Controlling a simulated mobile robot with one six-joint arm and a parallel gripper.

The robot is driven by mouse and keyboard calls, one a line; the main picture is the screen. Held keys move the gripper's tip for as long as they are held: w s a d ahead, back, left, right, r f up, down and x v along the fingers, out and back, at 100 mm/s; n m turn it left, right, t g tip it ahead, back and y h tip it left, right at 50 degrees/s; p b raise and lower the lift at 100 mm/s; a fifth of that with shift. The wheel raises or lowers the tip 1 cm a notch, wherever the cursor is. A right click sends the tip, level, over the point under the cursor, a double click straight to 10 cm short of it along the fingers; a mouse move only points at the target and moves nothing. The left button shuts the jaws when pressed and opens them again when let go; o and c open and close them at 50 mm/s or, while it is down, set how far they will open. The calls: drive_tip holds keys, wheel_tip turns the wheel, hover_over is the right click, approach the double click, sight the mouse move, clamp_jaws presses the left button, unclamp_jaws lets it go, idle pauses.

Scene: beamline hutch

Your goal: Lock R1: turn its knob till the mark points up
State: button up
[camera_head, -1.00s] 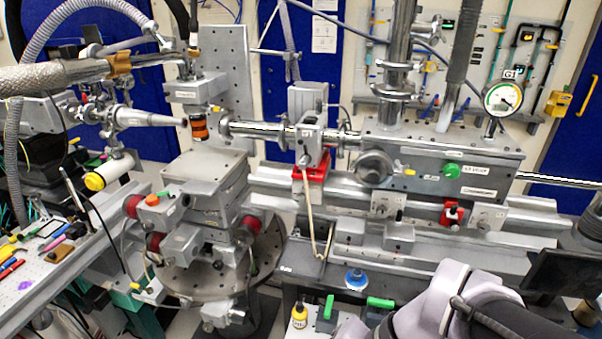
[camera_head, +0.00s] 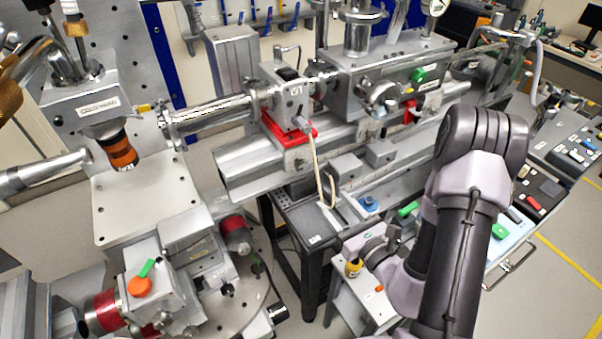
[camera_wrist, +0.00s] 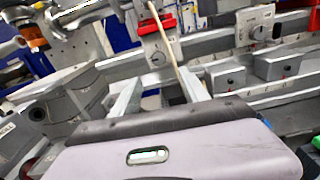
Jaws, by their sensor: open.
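In the wrist view, a grey rail carrier plate with a round knob (camera_wrist: 157,58) stands below a red clamp, between and beyond my fingertips. A second plate with a knob (camera_wrist: 262,28) is to its right, its knob marked by a dark line. No R1 label is readable, so I cannot tell which knob is R1's. The mark on the nearer-centre knob is too small to read. My gripper (camera_wrist: 159,80) is open and empty, its two fingers apart from the knobs. In the head view the carrier below the red clamp (camera_head: 297,158) is small, and my fingers are not clear.
A pale cord (camera_wrist: 175,50) hangs in front of the central plate, between my fingers in the picture. Grey blocks (camera_head: 345,168) sit on the rail's front ledge.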

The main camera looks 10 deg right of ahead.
sight(303, 168)
drive_tip(key=b+x, duration=0.3)
drive_tip(key=x, duration=1.1)
drive_tip(key=shift+a+f+b, duration=0.1)
drive_tip(key=shift+a+b, duration=0.1)
drive_tip(key=shift+b, duration=0.1)
clamp_jaws()
